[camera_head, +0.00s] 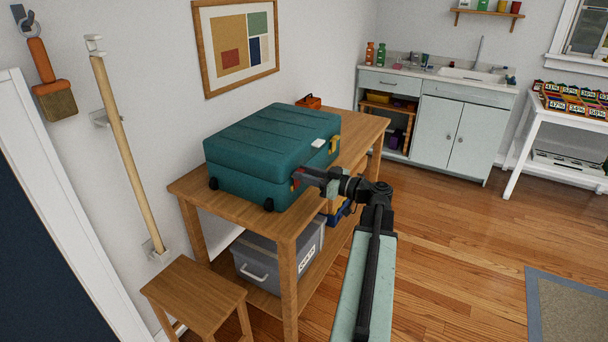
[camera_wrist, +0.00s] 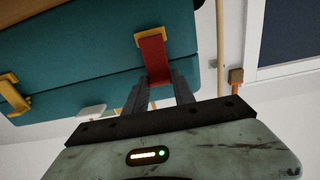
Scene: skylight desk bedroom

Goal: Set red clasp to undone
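A teal suitcase (camera_head: 262,150) lies on a wooden bench. Its red clasp (camera_wrist: 154,60) runs from a yellow fitting (camera_wrist: 151,37) towards the lid seam in the wrist view, and looks closed against the case. In the head view the red clasp (camera_head: 295,184) shows only as a small patch beside my gripper (camera_head: 303,175). In the wrist view my gripper (camera_wrist: 160,80) has its two dark fingers apart, one on each side of the clasp's free end. The fingers partly hide that end; I cannot tell whether they touch it. A yellow clasp (camera_wrist: 14,95) sits farther along the same face.
The wooden bench (camera_head: 370,128) has a grey bin (camera_head: 262,265) below. An orange object (camera_head: 310,101) stands behind the suitcase. A stool (camera_head: 195,296) is at the front left. Wooden floor (camera_head: 455,225) on the right is open.

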